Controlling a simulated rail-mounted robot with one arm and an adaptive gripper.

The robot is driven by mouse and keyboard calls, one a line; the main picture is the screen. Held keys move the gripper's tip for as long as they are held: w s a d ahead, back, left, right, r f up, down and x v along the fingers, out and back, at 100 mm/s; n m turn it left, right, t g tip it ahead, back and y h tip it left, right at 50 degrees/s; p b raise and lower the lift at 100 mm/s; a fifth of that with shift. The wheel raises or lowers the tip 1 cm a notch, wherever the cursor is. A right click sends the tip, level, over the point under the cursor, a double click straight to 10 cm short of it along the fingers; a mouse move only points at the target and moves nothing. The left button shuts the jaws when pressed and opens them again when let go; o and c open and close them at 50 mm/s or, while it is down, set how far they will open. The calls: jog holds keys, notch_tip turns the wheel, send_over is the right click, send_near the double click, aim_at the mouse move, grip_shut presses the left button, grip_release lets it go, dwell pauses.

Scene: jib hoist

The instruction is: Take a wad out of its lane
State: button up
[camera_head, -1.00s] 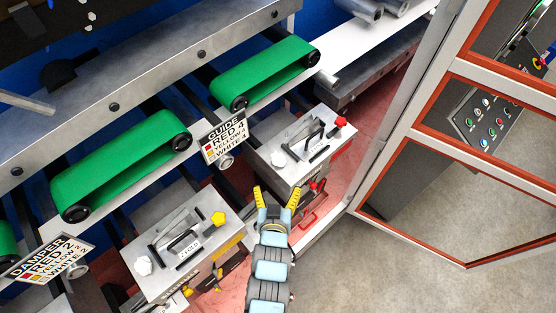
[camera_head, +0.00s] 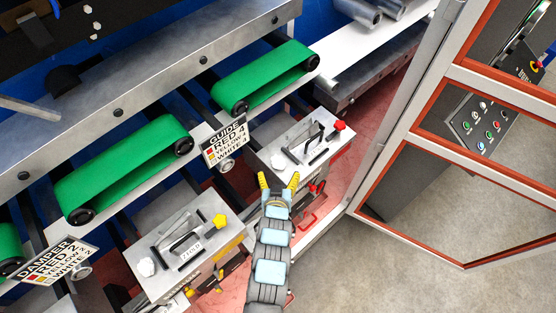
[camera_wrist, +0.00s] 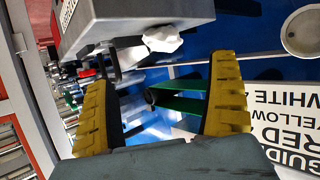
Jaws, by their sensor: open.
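No thing here is labelled as a wad or a lane. Small coloured lumps sit on two grey metal boxes. The far box (camera_head: 293,156) has a white lump (camera_head: 279,161) at its left and a red one (camera_head: 339,126) at its right corner. The near box (camera_head: 205,256) has a white lump (camera_head: 147,267) and a yellow one (camera_head: 220,221). My gripper (camera_head: 278,180) has yellow fingers spread open and empty, just in front of the far box. In the wrist view a white lump (camera_wrist: 162,38) on a grey box lies above and between the fingers, apart from them.
Green belts (camera_head: 125,168) run behind the boxes. A GUIDE sign (camera_head: 225,141) hangs close left of the far box, and a DAMPER sign (camera_head: 58,260) is at lower left. A red-and-grey framed enclosure (camera_head: 425,140) stands at the right. Open floor (camera_head: 390,270) lies at lower right.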

aim_at(278, 163)
jog(key=shift+p+x, duration=0.3)
jog(key=shift+x, duration=1.3)
jog(key=shift+w+a+f+p, duration=0.15)
jog(key=shift+w+p, duration=0.15)
jog(key=shift+w, duration=0.2)
jog(key=shift+w+f+p, duration=0.15)
jog(key=shift+w+p, duration=0.15)
jog(key=shift+w, duration=0.25)
jog(key=shift+w+a+f, duration=0.1)
jog(key=shift+w+f, duration=0.25)
jog(key=shift+w, duration=0.1)
jog(key=shift+p+x, duration=0.5)
jog(key=shift+x, duration=0.55)
jog(key=shift+c, duration=0.5)
jog(key=c, duration=0.9)
